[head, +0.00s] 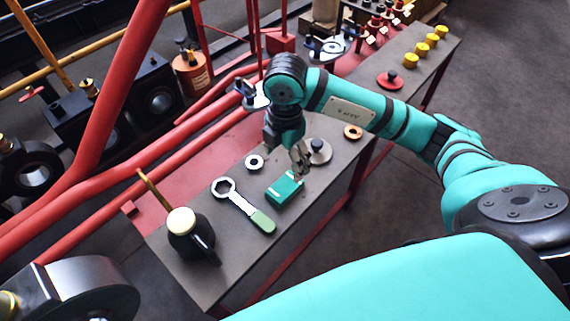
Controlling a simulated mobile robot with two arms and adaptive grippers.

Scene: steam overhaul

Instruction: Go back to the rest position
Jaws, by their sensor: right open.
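My right arm (365,115) reaches in from the right over a narrow workbench (222,262). My right gripper (300,158) points down above the bench and is open. Just below it on the bench lies a small green box (284,190); I cannot tell whether the fingers touch it. A grey round part with a dark knob (319,151) is just right of the fingers. My left gripper is not in view.
A brass ring (353,131), a red disc (389,80) and yellow caps (422,48) are further right. Red pipes (95,205) run behind.

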